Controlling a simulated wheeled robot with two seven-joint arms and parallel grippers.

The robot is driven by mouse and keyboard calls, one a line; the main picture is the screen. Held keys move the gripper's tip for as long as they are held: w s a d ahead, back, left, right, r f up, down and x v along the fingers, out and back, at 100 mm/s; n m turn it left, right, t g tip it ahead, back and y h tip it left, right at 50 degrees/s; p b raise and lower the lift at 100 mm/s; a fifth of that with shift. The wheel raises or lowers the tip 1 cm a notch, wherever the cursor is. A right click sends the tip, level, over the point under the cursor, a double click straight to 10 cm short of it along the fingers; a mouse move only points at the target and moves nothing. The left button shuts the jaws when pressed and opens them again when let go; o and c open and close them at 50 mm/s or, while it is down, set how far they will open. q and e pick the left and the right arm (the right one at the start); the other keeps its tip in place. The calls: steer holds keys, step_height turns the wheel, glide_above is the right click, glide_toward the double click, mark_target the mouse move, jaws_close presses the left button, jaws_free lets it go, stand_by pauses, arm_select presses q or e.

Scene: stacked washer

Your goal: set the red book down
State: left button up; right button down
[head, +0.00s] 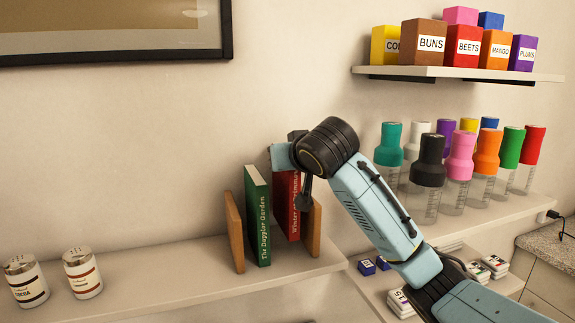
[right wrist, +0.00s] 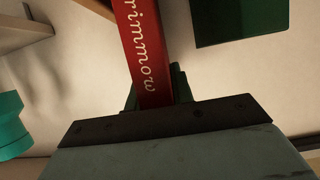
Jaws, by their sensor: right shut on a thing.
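The red book (head: 286,208) stands upright on the shelf area between the green book and the right wooden bookend, partly hidden by my gripper. My right gripper (head: 303,185) is shut on its near upper part. In the right wrist view the red book's spine (right wrist: 148,45) runs down between the fingers (right wrist: 155,92). I cannot tell whether its bottom touches the shelf. The green book (head: 257,215) stands to its left, and a piece of green also shows in the wrist view (right wrist: 238,22). My left gripper is in neither view.
Wooden bookends stand at the left (head: 234,231) and right (head: 314,228) of the books. Two canisters (head: 82,273) sit on the shelf (head: 190,275) at the left. Several coloured bottles (head: 460,157) stand to the right, below a shelf (head: 450,74) of labelled boxes.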

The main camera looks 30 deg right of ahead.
steer(key=shift+f, duration=1.2)
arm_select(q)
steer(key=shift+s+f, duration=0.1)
arm_select(e)
steer(key=c, duration=1.2)
jaws_free()
arm_select(q)
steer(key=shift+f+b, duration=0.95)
steer(key=shift+b, duration=0.1)
arm_select(e)
steer(key=v, duration=1.2)
steer(key=shift+r, duration=0.55)
steer(key=shift+s, duration=0.1)
